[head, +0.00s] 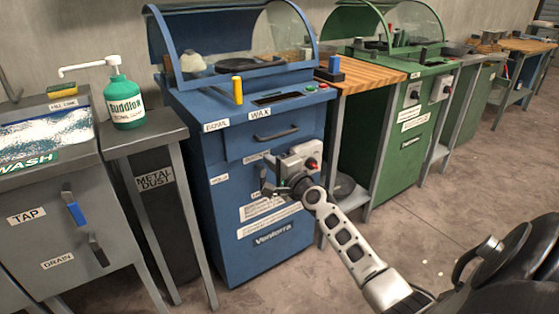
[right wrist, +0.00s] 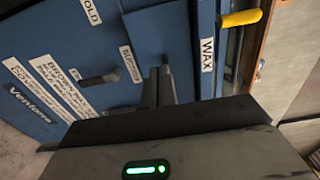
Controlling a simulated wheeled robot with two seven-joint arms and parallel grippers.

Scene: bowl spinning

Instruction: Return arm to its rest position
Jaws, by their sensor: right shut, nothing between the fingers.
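My right arm reaches in from the lower right of the head view. Its gripper (head: 270,188) is in front of the blue Ventorra machine (head: 225,180), near a grey switch box (head: 300,158) with a red button. In the right wrist view the fingers (right wrist: 160,88) are together and empty, facing the blue front panel (right wrist: 120,45). I cannot tell whether they touch the panel. My left gripper is not in view.
A yellow handle (head: 237,90) stands up at the blue machine's top edge, above a drawer handle (head: 276,134). A wash tank (head: 60,200) and a green soap bottle (head: 124,100) are at left. A wooden-topped table (head: 375,75) stands right. Floor (head: 440,215) at right is open.

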